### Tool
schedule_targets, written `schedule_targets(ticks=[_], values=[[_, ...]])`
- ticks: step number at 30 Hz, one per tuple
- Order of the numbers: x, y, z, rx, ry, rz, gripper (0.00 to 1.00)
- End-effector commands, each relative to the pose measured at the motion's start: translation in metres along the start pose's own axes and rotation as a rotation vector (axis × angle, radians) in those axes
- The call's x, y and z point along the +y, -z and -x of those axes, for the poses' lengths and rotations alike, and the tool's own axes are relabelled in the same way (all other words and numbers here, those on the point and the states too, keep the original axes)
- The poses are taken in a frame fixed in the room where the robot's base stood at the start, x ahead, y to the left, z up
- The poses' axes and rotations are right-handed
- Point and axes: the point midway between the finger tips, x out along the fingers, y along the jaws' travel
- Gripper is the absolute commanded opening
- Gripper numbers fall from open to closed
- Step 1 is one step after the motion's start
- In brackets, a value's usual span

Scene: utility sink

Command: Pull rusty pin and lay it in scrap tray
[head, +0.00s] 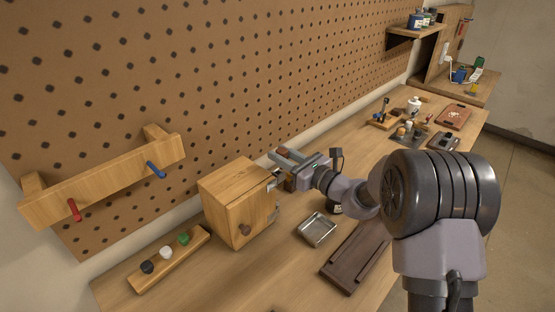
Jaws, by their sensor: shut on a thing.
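A wooden box (222,202) with a knobbed door stands on the bench, with metal hinge parts (273,214) along the door's right edge. My gripper (277,172) is at the upper hinge on that right edge, its fingers pointing left toward the box. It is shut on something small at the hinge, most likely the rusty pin. The pin itself is too small and too covered by the fingers to make out. I cannot tell how far it sits in the hinge. A shallow square metal tray (318,229), apparently the scrap tray, lies empty-looking on the bench, right of the box.
A dark wooden tray (355,257) lies right of the metal tray. A wooden block with coloured knobs (168,260) lies left of the box. A peg rack (105,186) hangs on the pegboard (220,75). Several tools and small items stand farther along the bench.

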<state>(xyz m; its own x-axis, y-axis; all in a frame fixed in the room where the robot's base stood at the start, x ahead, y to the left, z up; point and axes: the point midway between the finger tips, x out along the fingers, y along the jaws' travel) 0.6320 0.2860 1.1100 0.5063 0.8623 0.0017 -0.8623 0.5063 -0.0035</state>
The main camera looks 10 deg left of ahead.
Motion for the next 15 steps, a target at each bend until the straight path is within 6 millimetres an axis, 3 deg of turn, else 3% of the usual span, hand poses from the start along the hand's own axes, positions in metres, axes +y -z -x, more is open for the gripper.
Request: schedule_targets(ticks=[15], values=[[-0.098,-0.011,0.079,0.001,0.004,-0.001,0.0]])
